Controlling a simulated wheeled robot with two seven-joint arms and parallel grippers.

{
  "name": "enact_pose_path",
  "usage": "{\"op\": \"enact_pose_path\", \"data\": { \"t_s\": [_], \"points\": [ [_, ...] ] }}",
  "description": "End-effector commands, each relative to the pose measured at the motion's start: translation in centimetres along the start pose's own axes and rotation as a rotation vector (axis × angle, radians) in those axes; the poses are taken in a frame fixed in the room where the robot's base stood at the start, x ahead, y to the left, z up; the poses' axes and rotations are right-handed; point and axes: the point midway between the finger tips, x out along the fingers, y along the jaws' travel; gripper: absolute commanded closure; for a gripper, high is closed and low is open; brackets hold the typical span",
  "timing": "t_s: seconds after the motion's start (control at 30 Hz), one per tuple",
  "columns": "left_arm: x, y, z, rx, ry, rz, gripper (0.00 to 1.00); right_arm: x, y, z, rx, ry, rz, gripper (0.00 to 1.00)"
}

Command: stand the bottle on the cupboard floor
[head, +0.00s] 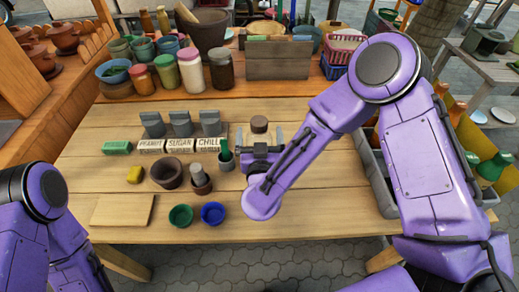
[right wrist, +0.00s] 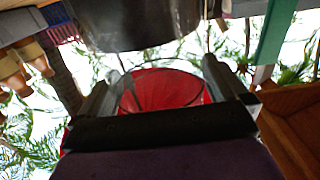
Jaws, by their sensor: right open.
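My right gripper (head: 261,134) is above the middle of the wooden table, fingers apart and pointing to the far side. A small brown round piece (head: 259,125) shows between or just beyond the fingertips; I cannot tell whether they touch it. In the right wrist view the open fingers (right wrist: 160,90) frame a red shape (right wrist: 165,92), with a dark cylinder (right wrist: 140,25) at the top edge. Green bottles (head: 494,166) show at the right edge. I cannot tell which bottle the task means. No cupboard is clearly recognisable. My left gripper is out of view.
Labelled white blocks (head: 180,145), a brown mortar-like bowl (head: 167,173), a green cup (head: 181,215) and a blue cup (head: 213,213) lie left of the gripper. Jars (head: 191,72) stand behind. A grey crate (head: 376,175) is at right. The table front is mostly clear.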

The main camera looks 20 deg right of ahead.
Motion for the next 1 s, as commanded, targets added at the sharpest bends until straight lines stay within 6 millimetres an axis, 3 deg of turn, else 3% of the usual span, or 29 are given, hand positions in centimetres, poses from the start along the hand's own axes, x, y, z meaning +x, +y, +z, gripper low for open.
{"op": "enact_pose_path", "data": {
  "t_s": [0.07, 0.23, 0.3, 0.53, 0.67, 0.8, 1.0],
  "points": [
    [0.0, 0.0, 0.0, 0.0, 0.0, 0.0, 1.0, 0.0, 0.0, 0.0, 0.0, 0.0, 0.0, 0.0],
    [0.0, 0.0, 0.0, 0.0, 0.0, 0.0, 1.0, 0.0, 0.0, 0.0, 0.001, 0.0, 0.0, 0.55],
    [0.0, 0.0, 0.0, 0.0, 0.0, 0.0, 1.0, 0.0, 0.0, 0.0, 0.001, 0.001, 0.0, 0.68],
    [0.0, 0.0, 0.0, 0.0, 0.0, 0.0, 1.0, 0.0, 0.0, -0.2, 0.001, 0.001, 0.0, 0.68],
    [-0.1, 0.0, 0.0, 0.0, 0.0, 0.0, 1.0, 0.0, -0.1, -1.2, 0.002, 0.002, -0.001, 0.68],
    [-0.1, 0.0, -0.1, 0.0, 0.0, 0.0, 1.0, -0.2, 0.0, -3.7, 0.003, 0.004, -0.001, 0.68],
    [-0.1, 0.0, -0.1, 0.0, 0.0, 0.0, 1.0, -3.6, 1.3, -7.8, 0.003, 0.005, -0.003, 0.68]
  ]
}}
